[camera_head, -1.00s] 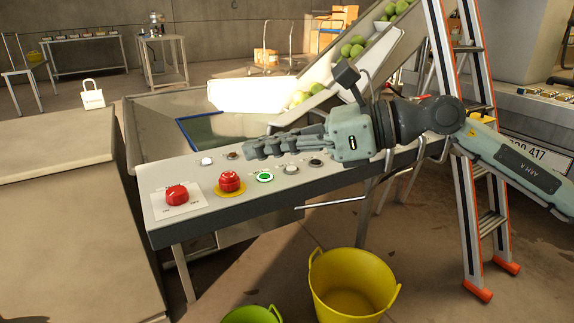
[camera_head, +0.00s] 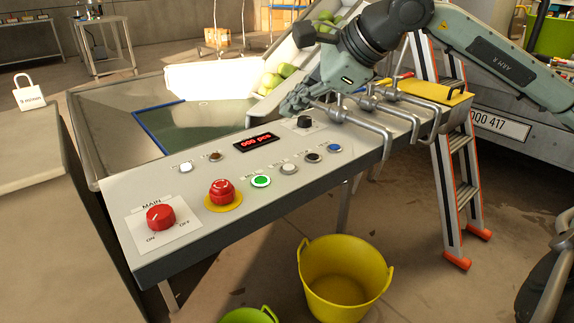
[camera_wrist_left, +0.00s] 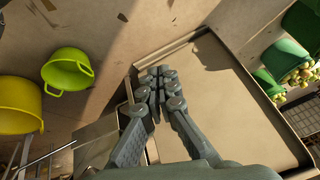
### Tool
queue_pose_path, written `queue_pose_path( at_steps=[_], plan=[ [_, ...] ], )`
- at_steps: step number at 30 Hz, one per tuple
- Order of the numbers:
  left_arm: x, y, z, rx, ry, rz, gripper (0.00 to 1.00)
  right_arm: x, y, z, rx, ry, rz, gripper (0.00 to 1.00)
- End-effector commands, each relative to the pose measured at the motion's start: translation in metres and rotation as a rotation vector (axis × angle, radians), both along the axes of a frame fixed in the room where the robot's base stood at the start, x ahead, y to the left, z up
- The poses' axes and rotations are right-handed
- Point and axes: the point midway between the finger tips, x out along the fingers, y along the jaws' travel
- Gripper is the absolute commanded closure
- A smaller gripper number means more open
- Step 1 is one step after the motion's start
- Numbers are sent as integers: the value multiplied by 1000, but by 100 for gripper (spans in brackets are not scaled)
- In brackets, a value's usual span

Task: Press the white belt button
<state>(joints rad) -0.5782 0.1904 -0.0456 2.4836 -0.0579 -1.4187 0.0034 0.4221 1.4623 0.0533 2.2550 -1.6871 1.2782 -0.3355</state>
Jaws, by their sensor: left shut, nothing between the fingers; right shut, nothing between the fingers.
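The control panel (camera_head: 200,222) fills the middle of the head view. A white round button (camera_head: 185,167) sits near its back left edge, and a paler grey-white button (camera_head: 289,168) sits in the front row, right of the green button (camera_head: 261,181). Their labels are too small to read. Both buttons are uncovered. My right gripper (camera_head: 290,103) is shut and empty, near the panel's back edge, to the right of and beyond the white button. My left gripper (camera_wrist_left: 158,78) is shut and empty in the left wrist view, above a beige surface, with no panel button visible there.
The panel also bears a red emergency stop (camera_head: 222,191), a red main switch (camera_head: 160,217), a counter display (camera_head: 258,141), a black knob (camera_head: 304,122) and a blue button (camera_head: 334,146). A yellow bucket (camera_head: 343,278) stands in front.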

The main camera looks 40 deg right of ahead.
Motion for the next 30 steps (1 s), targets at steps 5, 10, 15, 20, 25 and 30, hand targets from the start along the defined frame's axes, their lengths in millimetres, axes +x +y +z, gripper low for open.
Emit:
queue_pose_path(
  at_steps=[5,10,15,20,25,30],
  plan=[
    [7,-5,1,-10,-30,-11,100,0,0,-3,2,0,0,100],
    [24,-19,7,-37,-115,-40,100,0,1,-8,2,0,0,100],
    [42,-35,18,-70,-214,-74,100,0,0,-12,2,0,0,100],
    [58,-51,29,-102,-308,-103,100,0,1,-17,1,0,1,100],
    [72,-66,44,-137,-407,-132,100,0,1,-22,1,1,2,100],
    [84,-82,60,-174,-506,-160,100,0,1,-27,1,1,2,100]
  ],
)
